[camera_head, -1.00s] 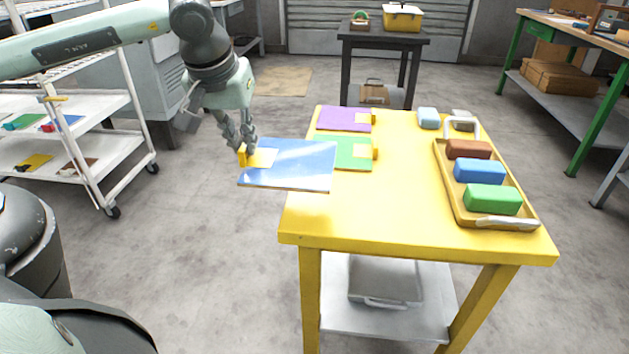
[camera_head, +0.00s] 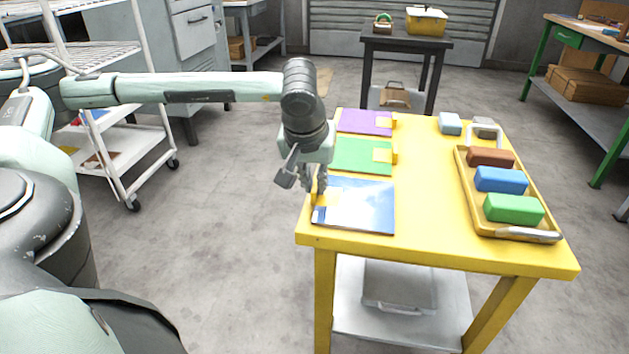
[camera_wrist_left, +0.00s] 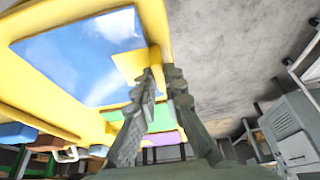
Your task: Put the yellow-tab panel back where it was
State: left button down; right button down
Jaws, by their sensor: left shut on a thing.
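The glossy blue panel (camera_head: 362,207) is at the near left corner of the yellow table (camera_head: 430,215) in the head view. It looks flat and close to the tabletop; I cannot tell whether it touches. My left gripper (camera_head: 319,190) is shut on the yellow tab at the panel's left edge. In the left wrist view, the fingers (camera_wrist_left: 160,85) are at the tab beside the blue panel (camera_wrist_left: 80,55). A green panel (camera_head: 358,156) and a purple panel (camera_head: 362,121), each with a yellow tab on its right, lie farther back. My right gripper is not in view.
A yellow tray (camera_head: 476,207) with brown, blue and green blocks stands on the table's right side. A pale blue block (camera_head: 450,124) and a grey one (camera_head: 485,127) are at the back. The table's middle is clear. A white shelf cart (camera_head: 150,150) stands left.

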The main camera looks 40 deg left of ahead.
pick_arm(q)
jog(key=shift+f, duration=0.1)
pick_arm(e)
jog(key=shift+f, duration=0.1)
pick_arm(q)
jog(key=c, duration=1.6)
grip_release()
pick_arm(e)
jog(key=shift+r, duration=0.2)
pick_arm(q)
jog(key=v, duration=1.2)
jog(key=shift+d, duration=0.1)
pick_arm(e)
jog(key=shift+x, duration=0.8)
pick_arm(q)
jog(key=shift+w, duration=0.1)
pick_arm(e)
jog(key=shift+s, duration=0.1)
